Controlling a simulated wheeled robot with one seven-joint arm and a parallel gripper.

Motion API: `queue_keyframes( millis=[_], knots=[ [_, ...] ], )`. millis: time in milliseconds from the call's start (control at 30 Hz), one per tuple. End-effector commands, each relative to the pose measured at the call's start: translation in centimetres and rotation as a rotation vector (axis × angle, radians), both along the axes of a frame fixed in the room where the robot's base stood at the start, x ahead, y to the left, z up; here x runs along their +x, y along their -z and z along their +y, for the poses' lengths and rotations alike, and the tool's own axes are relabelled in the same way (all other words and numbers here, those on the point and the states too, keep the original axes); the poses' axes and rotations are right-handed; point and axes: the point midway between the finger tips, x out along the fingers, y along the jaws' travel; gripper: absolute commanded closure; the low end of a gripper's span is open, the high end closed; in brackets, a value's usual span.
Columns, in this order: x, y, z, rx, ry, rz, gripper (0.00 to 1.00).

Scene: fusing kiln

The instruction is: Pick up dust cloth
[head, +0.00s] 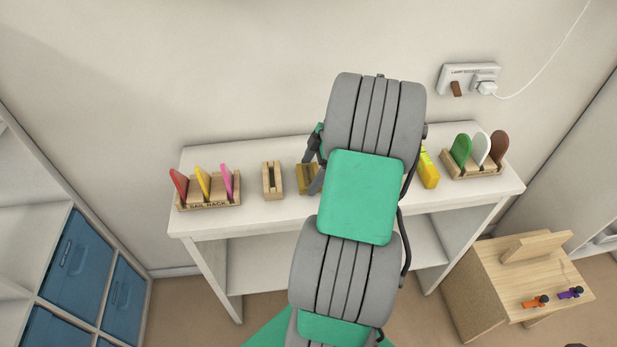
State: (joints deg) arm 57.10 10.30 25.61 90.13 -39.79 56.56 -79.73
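No thing in the head view is clearly the dust cloth. A yellow item (429,169) stands on the white table, right of my arm and partly behind it. I cannot tell whether it is a folded cloth or a box. My gripper (314,178) is mostly hidden behind my arm. Its dark side shows left of the arm, over the table beside a small olive-yellow block (304,179). The fingertips are too hidden to show whether they are open, shut or holding anything. My arm covers the middle of the tabletop.
The white table (210,221) also bears a sail rack (209,206) with coloured sails, a slotted wooden block (272,180) and another rack (474,171) of sails. A wall socket (469,79) is behind. A wooden cabinet (475,295) stands right; blue drawers (77,258) stand left.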

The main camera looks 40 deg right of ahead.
Motion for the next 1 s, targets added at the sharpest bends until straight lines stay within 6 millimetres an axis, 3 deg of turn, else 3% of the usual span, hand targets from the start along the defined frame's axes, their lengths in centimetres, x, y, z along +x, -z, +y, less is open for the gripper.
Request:
queue_keyframes(
  millis=[433,667,867,1000],
  knots=[
    [0.0,0.0,0.0,0.0,0.0,0.0,0.53],
    [0.0,-0.3,0.0,-0.001,0.002,-0.001,0.54],
    [0.0,-2.6,-0.1,-0.004,0.002,-0.003,0.54],
    [-2.3,-5.9,0.5,-0.006,0.005,-0.004,0.54]
  ],
)
